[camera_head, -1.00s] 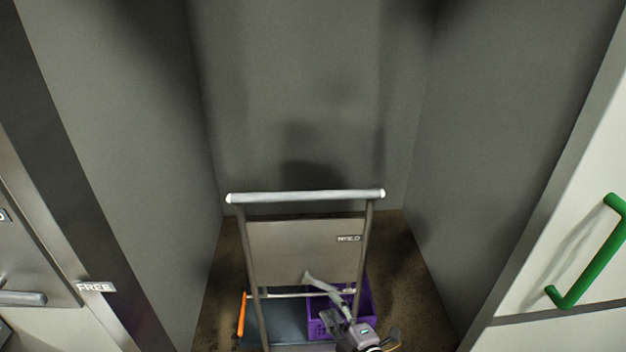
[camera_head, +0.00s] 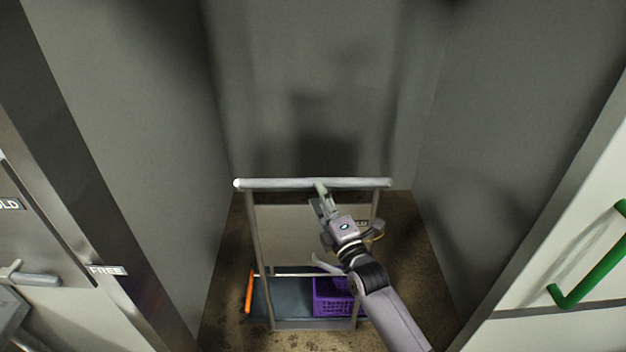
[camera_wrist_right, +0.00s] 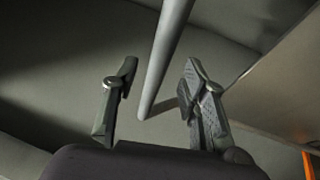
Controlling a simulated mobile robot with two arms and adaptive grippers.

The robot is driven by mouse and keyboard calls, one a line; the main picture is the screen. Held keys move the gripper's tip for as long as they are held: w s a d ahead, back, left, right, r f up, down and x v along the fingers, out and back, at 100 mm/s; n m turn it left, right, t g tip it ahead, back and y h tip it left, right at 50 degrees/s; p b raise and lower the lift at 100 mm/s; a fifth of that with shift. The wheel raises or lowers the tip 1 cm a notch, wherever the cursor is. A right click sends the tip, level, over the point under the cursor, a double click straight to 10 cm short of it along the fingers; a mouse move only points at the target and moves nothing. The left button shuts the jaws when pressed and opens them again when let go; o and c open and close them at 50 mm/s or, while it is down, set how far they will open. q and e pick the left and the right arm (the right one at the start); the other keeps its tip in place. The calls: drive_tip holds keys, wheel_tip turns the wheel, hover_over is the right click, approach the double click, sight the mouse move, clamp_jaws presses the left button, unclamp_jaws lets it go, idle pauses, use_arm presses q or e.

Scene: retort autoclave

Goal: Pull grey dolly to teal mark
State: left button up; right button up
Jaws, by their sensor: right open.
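The grey dolly (camera_head: 258,232) stands in a narrow recess, its pale push bar (camera_head: 275,184) across the top of two uprights. My right gripper (camera_head: 322,198) is at the push bar, a little right of its middle. In the right wrist view the gripper (camera_wrist_right: 159,75) is open, and the bar (camera_wrist_right: 163,60) runs between its fingers, apparently without being clamped. My right forearm hides part of the dolly's right side. My left gripper and a teal mark are not in view.
A purple crate (camera_head: 333,296) and an orange bar (camera_head: 249,292) are at the dolly's low deck. Grey walls (camera_head: 150,130) close in on both sides. A green handle (camera_head: 590,270) is on the right panel; a FREE label (camera_head: 108,270) is on the left post.

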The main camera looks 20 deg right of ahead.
drive_tip(key=x, duration=0.5)
drive_tip(key=shift+w, duration=0.15)
drive_tip(key=shift+c, duration=0.5)
clamp_jaws()
